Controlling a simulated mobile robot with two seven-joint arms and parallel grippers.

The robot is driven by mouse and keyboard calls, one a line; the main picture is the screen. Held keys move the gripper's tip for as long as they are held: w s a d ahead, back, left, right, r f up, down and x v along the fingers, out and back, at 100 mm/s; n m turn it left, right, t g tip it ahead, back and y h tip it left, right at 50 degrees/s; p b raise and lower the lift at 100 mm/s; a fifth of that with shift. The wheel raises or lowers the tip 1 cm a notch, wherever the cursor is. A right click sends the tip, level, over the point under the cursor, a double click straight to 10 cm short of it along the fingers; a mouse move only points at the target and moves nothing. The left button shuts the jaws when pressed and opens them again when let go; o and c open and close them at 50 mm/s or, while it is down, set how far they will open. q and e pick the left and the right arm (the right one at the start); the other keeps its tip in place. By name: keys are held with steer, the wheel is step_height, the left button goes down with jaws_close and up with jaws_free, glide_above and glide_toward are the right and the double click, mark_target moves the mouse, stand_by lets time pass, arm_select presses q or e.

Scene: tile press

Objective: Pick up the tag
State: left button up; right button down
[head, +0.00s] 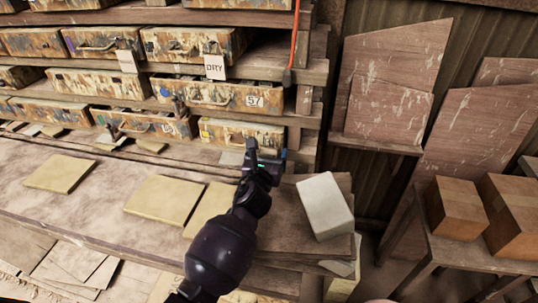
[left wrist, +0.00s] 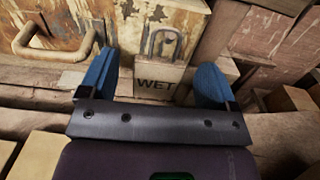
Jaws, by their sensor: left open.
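A pale tag (left wrist: 158,82) printed "WET" shows in the left wrist view, just below a metal loop (left wrist: 163,42) on a worn wooden front. My left gripper (left wrist: 155,65) is open, with its blue fingers apart on either side of the tag; I cannot tell whether they touch it. In the head view my left gripper (head: 264,158) is in front of the lowest drawers at the right end of the rack, and this tag cannot be made out there. A white "DRY" tag (head: 215,67) hangs on a higher drawer. My right gripper is not in view.
Paint-worn drawers (head: 235,95) fill the rack behind. Yellowish tiles (head: 163,200) lie on the bench (head: 90,215). A pale block (head: 324,206) stands right of my left arm. Cardboard boxes (head: 456,208) sit on a side table at the right.

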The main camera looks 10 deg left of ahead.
arm_select(q)
steer(key=c, duration=1)
steer(key=shift+r, duration=0.1)
steer(key=shift+r, duration=0.6)
steer(key=s, duration=1.8)
